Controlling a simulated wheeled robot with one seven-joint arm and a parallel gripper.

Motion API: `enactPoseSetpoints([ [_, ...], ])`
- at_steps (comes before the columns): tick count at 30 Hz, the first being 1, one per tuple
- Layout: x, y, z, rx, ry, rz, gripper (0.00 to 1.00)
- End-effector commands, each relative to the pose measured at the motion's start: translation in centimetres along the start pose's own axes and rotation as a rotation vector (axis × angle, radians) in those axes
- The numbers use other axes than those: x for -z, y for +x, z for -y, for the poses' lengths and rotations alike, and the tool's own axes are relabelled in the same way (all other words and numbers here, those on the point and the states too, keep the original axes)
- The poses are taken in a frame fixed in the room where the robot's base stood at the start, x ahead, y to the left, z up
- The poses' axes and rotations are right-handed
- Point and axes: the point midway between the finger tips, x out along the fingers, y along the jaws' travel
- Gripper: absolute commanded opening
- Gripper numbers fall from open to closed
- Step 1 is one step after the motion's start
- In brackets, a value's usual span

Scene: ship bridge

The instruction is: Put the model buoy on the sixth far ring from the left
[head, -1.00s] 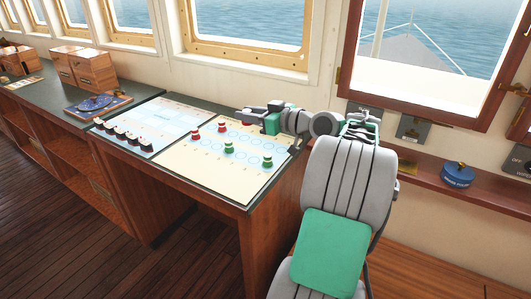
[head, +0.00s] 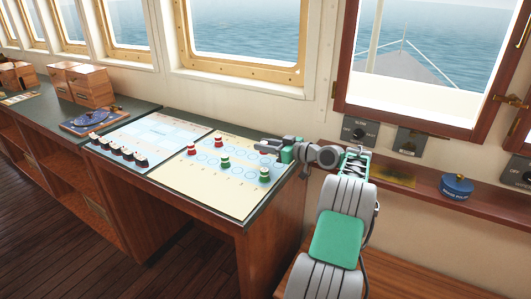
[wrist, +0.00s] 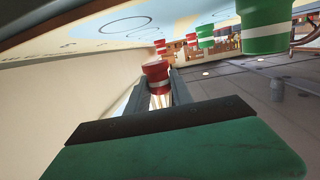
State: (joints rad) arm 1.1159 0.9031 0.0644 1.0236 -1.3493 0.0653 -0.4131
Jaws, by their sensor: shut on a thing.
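My gripper (head: 264,147) is shut on a red model buoy with a white band (wrist: 156,72), which shows between the fingers in the wrist view. In the head view the gripper hides most of it. The gripper is over the far right part of the cream ring chart (head: 212,190). The chart bears rows of pale blue rings; the far rings at the right end are partly hidden by my gripper, so I cannot tell which ring the buoy is over.
Two red buoys (head: 191,150) and two green buoys (head: 264,175) stand on the chart. Left of it lies a blue chart (head: 160,130) with several dark pieces along its front edge. The window wall is close behind the desk. A blue round object (head: 456,187) sits on the right ledge.

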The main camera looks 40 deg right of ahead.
Motion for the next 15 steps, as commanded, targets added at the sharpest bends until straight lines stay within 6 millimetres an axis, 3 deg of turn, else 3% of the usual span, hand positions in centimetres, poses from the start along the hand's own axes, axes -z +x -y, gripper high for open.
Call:
enactPoseSetpoints([
  [7, -3.4, 0.6, -0.5, 0.000, 0.004, 0.000, 0.00],
  [15, -3.8, 0.6, -0.5, -0.001, 0.001, 0.000, 0.00],
])
